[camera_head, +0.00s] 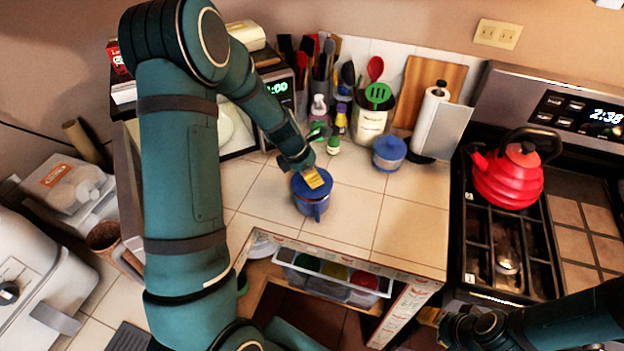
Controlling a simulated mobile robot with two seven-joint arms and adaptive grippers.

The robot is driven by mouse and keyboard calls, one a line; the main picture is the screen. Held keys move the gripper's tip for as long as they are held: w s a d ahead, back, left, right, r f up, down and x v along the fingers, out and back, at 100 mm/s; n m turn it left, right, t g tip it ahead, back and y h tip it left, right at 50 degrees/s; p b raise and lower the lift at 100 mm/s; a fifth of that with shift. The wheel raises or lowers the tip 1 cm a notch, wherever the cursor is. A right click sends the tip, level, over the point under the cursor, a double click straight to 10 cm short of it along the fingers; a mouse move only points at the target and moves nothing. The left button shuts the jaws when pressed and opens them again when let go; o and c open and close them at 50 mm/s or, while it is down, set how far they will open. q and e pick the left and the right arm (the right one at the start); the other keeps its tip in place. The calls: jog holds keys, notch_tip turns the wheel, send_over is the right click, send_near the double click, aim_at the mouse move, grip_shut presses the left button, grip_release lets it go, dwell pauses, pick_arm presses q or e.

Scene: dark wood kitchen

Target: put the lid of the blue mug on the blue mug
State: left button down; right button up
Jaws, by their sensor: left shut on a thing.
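The blue mug (309,206) stands on the tiled counter, with its handle toward the front edge. Its blue lid (300,187) is at the mug's top; from this angle I cannot tell whether it is fully seated. My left gripper (314,178) comes down from above and its yellow fingertips are shut on the lid. The fingers hide part of the lid. My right gripper (430,316) is low in front of the counter near the stove, apart from the mug; its jaws are too small to read.
A blue-lidded container (388,155), a utensil crock (371,122) and a paper towel roll (430,120) stand behind the mug. A red kettle (508,178) is on the stove at right. The counter right of the mug is clear.

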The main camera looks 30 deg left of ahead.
pick_arm(q)
jog(key=shift+f, duration=0.85)
jog(key=shift+w+f, duration=0.1)
jog(key=shift+f, duration=0.15)
jog(key=shift+f, duration=0.1)
jog(key=c, duration=0.7)
grip_release()
